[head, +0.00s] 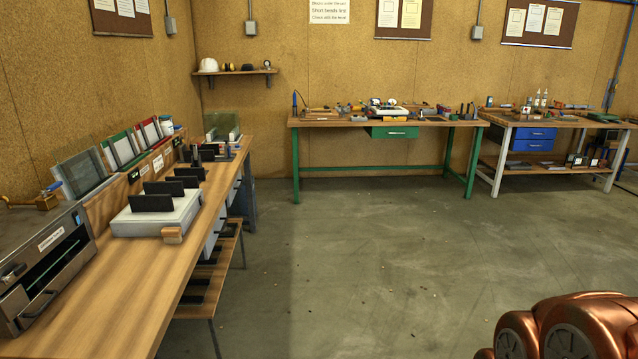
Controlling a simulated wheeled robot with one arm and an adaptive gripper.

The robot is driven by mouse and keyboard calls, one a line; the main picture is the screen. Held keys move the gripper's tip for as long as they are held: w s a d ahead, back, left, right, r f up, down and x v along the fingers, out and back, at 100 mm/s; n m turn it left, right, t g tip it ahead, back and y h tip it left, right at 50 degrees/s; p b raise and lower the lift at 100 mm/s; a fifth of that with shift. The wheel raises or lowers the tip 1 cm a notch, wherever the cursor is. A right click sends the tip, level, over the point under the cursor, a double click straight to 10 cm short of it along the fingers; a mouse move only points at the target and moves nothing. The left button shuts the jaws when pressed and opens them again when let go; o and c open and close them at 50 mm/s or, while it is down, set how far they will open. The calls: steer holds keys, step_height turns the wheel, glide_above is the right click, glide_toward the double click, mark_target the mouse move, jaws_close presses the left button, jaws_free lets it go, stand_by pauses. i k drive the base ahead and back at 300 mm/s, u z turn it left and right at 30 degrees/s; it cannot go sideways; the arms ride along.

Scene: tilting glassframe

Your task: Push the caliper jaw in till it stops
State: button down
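I cannot make out a caliper or its jaw for certain in the head view. Small tools and parts lie on the green-legged bench (305,123) at the back and on the white-legged bench (497,122) at the back right, too small to tell apart. Dark upright fixtures (222,152) stand at the far end of the long wooden bench on the left, and their details are unclear. A copper-coloured part of my own arm shows at the bottom right corner. My gripper is not in view.
The long wooden bench (140,290) runs along the left, bearing a grey metal box (45,262), a white block with black upright plates (150,219) and framed panes (82,172). The concrete floor (360,260) is clear.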

mark_target(226, 148)
steer(key=z, duration=0.1)
steer(key=i, duration=1.7)
steer(key=u, duration=0.25)
steer(key=i, duration=1.7)
steer(key=u, duration=1.3)
steer(key=i, duration=1.55)
steer(key=u, duration=0.75)
